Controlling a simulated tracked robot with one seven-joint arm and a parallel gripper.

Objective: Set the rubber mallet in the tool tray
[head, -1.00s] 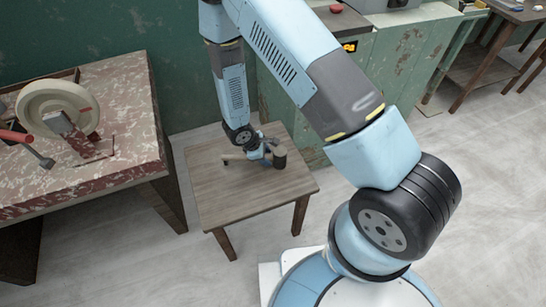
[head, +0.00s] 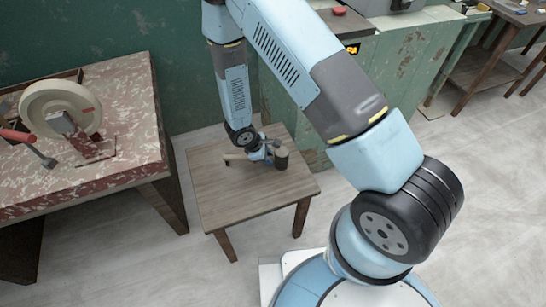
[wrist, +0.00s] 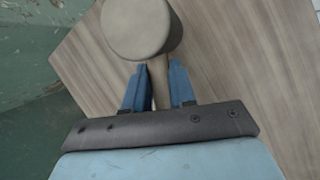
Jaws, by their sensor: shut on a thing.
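The rubber mallet has a dark, round head (head: 281,159) and a tan handle (head: 234,156); it is at the small wooden table, on its side. My gripper (head: 262,153) is low over that table, shut on the handle close to the head. In the wrist view the mallet's head (wrist: 140,28) looks grey-beige and sits just beyond the fingertips, with the handle (wrist: 160,85) between my two blue fingers (wrist: 159,88). I cannot tell whether the mallet touches the tabletop. I cannot make out the tool tray for certain; a dark-edged box (head: 70,76) is partly hidden behind the wheel.
The small table (head: 235,192) is otherwise bare. A reddish, worn bench (head: 120,95) at the left bears a cream wheel (head: 48,98) and a red-handled tool (head: 15,136). A green cabinet (head: 390,70) stands behind my arm. Grey floor lies open between bench and table.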

